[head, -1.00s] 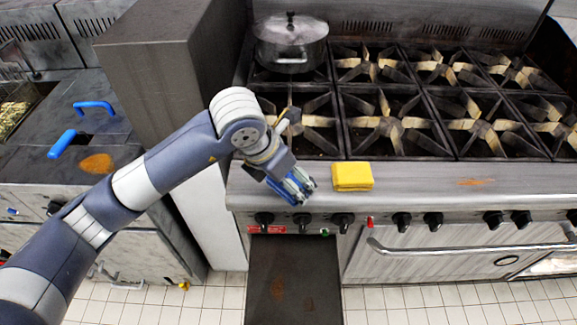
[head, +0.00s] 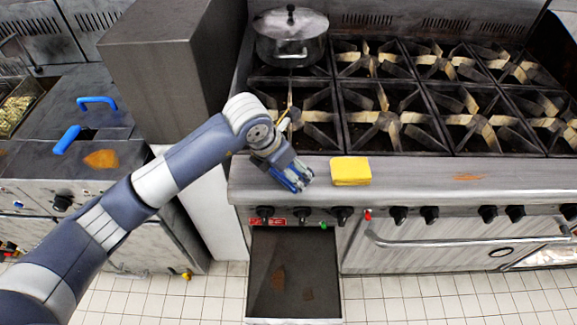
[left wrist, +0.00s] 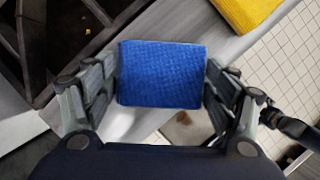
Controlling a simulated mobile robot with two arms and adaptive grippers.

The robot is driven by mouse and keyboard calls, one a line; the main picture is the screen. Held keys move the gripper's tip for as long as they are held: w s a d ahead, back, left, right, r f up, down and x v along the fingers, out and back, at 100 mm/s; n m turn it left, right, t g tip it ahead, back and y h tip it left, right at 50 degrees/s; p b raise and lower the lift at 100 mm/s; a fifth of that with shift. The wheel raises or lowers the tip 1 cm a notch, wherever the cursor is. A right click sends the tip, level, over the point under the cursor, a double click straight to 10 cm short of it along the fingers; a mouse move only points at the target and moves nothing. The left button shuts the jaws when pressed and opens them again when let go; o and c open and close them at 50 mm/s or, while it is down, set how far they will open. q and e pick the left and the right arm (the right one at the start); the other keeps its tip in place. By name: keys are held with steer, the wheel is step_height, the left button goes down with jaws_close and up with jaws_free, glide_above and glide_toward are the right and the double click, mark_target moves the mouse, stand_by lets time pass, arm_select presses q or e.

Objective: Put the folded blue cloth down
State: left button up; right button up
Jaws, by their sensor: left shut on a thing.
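The folded blue cloth (left wrist: 162,75) is between the two fingers of my left gripper (left wrist: 160,88) in the left wrist view. The fingers are shut on its two sides. In the head view, my left gripper (head: 293,178) is over the front ledge (head: 420,182) of the stove, to the left of a folded yellow cloth (head: 351,170). Only a little blue shows between the fingers there. I cannot tell whether the blue cloth touches the ledge. My right gripper is in neither current view.
A lidded pot (head: 291,42) stands on the back left burner. The burner grates (head: 385,118) lie behind the ledge. Knobs (head: 398,215) and an oven handle (head: 470,240) are on the stove's front. The ledge right of the yellow cloth is mostly clear, with an orange stain.

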arm_select(q)
steer(key=o, duration=1.4)
steer(key=shift+f, duration=0.1)
steer(key=shift+r+p, duration=0.3)
steer(key=b+v, duration=0.2)
steer(key=v, duration=0.9)
steer(key=shift+s+a+r, duration=0.15)
steer(key=shift+r, duration=0.2)
